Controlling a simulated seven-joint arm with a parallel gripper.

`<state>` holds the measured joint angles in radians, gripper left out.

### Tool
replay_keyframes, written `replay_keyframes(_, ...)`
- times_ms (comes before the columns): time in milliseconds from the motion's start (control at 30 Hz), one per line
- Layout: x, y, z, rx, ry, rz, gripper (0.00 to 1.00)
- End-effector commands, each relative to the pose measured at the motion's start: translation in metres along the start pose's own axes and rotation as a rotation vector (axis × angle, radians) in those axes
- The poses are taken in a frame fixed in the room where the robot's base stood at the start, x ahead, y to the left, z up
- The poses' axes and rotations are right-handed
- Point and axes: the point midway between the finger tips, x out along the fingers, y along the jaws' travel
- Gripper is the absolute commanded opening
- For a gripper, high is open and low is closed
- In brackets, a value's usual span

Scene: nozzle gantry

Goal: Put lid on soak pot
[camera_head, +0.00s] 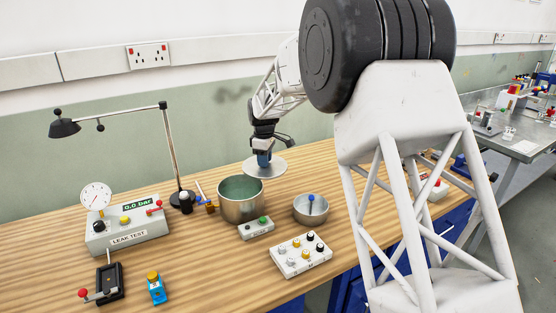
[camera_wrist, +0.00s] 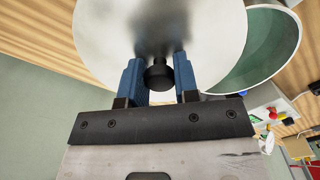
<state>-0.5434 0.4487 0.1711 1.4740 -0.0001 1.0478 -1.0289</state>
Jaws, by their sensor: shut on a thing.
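The soak pot (camera_head: 240,207) is a metal pot with a greenish inside, standing open on the wooden bench. It also shows at the right of the wrist view (camera_wrist: 268,48). The lid (camera_head: 268,169) is a flat, round metal disc with a black knob (camera_wrist: 158,78). My gripper (camera_head: 264,158) is shut on the lid's knob, with its blue fingers on either side of it in the wrist view (camera_wrist: 159,80). The lid is up beside the pot's rim, toward the back right, and overlaps the rim in the head view. The lid's exact height above the bench is unclear.
A small metal bowl (camera_head: 311,209) with a blue-topped item stands right of the pot. A small box (camera_head: 256,228) and a white knob panel (camera_head: 301,255) lie in front. A lamp (camera_head: 170,150) and leak tester (camera_head: 128,228) stand left.

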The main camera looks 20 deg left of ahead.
Motion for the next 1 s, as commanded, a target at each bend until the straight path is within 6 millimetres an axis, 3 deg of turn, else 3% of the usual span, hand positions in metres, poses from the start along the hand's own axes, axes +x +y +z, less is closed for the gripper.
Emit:
replay_keyframes(200,-0.022,-0.054,-0.031,-0.003,0.001,0.002,0.03)
replay_keyframes(400,-0.033,-0.088,-0.048,0.0,0.0,0.001,0.03)
replay_keyframes(600,-0.038,-0.102,-0.054,0.001,0.001,0.001,0.03)
replay_keyframes(1000,-0.038,-0.103,-0.054,0.002,0.0,0.001,0.03)
